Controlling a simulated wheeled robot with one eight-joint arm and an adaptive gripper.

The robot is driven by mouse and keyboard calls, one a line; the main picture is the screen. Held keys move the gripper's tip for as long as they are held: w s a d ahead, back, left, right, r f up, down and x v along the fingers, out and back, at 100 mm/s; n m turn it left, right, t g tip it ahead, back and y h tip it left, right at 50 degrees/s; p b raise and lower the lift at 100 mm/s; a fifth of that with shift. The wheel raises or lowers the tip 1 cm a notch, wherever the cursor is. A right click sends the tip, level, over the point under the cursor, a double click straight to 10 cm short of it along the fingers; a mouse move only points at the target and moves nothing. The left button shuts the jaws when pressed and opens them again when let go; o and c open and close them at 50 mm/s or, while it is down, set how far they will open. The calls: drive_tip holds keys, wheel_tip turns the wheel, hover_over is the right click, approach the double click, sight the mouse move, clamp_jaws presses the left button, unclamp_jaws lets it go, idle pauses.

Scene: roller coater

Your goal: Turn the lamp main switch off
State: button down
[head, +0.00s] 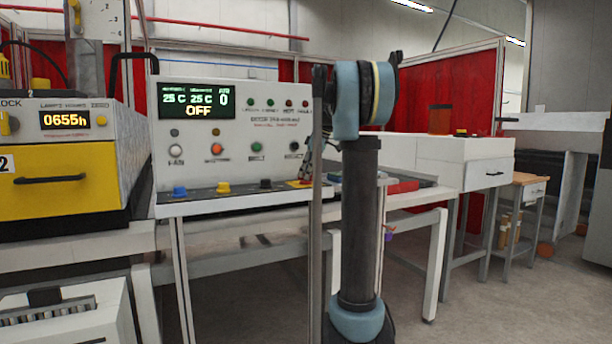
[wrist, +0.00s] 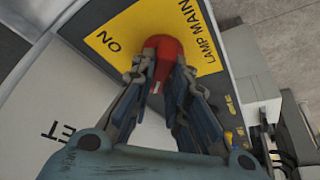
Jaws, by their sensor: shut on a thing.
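The lamp main switch is a red knob (wrist: 164,44) on a yellow plate (wrist: 120,40) marked ON and LAMP MAIN in the wrist view. My gripper (wrist: 163,72) has its two fingers on either side of the knob and is shut on it. A small white mark shows on the knob between the fingers, close to the panel side. The fingers hide the knob's flanks. In the head view, my gripper (head: 306,172) reaches down at the right end of the control desk, and the knob is hidden behind it and my arm.
The control panel (head: 237,122) has a display reading 25 C, 25 C, 0 and OFF. Blue, yellow and dark knobs line the desk ledge left of my gripper. A yellow-fronted machine (head: 55,182) stands at left. A white bench unit (head: 470,160) stands at right.

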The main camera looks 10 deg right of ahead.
drive_tip(key=shift+d, duration=0.1)
drive_tip(key=c, duration=1.6)
unclamp_jaws()
drive_tip(key=shift+o, duration=0.2)
drive_tip(key=shift+r, duration=0.1)
drive_tip(key=v, duration=1.1)
drive_tip(key=shift+d+r, duration=0.2)
drive_tip(key=shift+r, duration=0.1)
